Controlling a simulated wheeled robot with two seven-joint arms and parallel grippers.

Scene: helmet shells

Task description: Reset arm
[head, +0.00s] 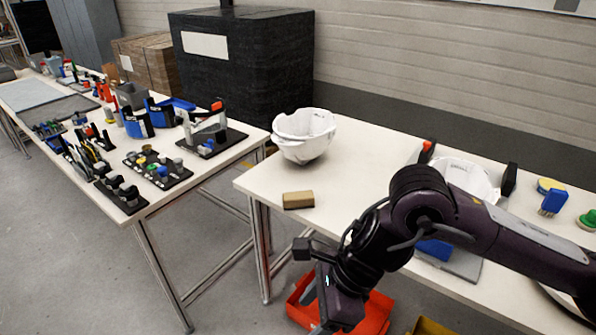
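My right arm comes in from the right edge and reaches across the right-hand table. Its gripper (318,308) hangs past the table's front edge, above a red bin (378,312). It points downward, and its fingertips are too unclear to tell whether they are open or shut. No held object can be made out. My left gripper is not in view. A white helmet shell (303,138) sits near the table's back left corner, apart from my arm. Another white shell (468,175) is partly hidden behind my arm, between dark upright posts with an orange top.
A tan block (298,200) lies near the right table's (352,168) front left edge. A blue brush (553,202) and a green round tool (588,219) lie at right. A yellow bin (430,327) is below. The left table (232,157) holds many tools; floor separates the tables.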

